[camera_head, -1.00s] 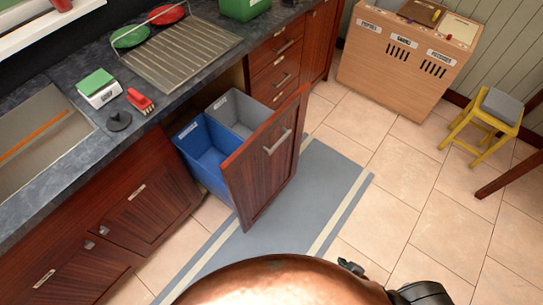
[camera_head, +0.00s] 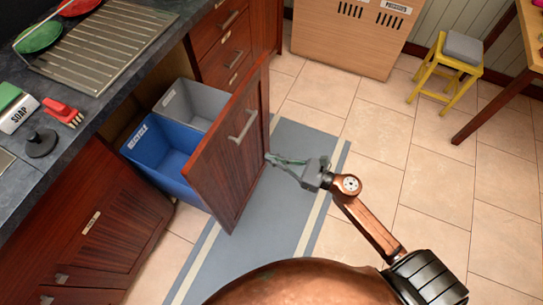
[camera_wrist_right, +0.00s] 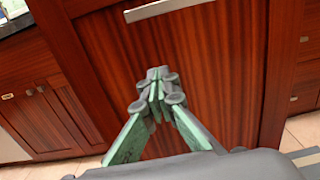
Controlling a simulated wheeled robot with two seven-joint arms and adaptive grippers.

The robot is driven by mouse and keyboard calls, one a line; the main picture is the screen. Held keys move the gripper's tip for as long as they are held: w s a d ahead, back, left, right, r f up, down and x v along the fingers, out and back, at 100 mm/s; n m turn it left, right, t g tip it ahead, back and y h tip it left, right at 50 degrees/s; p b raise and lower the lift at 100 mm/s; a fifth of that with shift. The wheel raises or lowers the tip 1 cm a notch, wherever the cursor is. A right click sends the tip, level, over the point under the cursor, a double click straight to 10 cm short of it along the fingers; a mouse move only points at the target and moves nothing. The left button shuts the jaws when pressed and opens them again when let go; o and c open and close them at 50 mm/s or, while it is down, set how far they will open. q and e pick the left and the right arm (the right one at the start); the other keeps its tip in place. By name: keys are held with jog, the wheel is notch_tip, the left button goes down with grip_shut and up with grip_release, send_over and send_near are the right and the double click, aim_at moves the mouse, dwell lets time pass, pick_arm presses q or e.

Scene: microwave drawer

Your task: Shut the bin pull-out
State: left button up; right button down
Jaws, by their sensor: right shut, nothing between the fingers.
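The bin pull-out stands open from the counter. Its dark red wooden front (camera_head: 232,150) has a metal bar handle (camera_head: 243,126), and a blue bin (camera_head: 160,152) and a grey bin (camera_head: 194,103) sit behind it. My right gripper (camera_head: 270,158) is shut and empty, close to the outer face of the front, below and right of the handle. In the right wrist view its fingertips (camera_wrist_right: 158,76) point at the wooden front (camera_wrist_right: 225,75), with the handle (camera_wrist_right: 150,10) above. I cannot tell whether they touch. My left gripper is not in view.
A grey mat (camera_head: 285,190) with pale stripes lies on the tiled floor under the pull-out. The counter (camera_head: 85,85) runs along the left. A yellow stool (camera_head: 447,70) and a wooden cabinet (camera_head: 345,35) stand farther back. Floor to the right is clear.

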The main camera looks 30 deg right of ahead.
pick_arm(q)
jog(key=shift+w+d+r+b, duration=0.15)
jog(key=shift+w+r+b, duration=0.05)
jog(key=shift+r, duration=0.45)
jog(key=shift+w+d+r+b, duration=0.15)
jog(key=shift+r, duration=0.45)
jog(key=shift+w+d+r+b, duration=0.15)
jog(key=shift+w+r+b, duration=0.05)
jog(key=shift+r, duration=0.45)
pick_arm(e)
jog(key=x, duration=1)
jog(key=shift+w+a, duration=0.25)
jog(key=shift+w, duration=0.1)
jog(key=shift+f, duration=0.1)
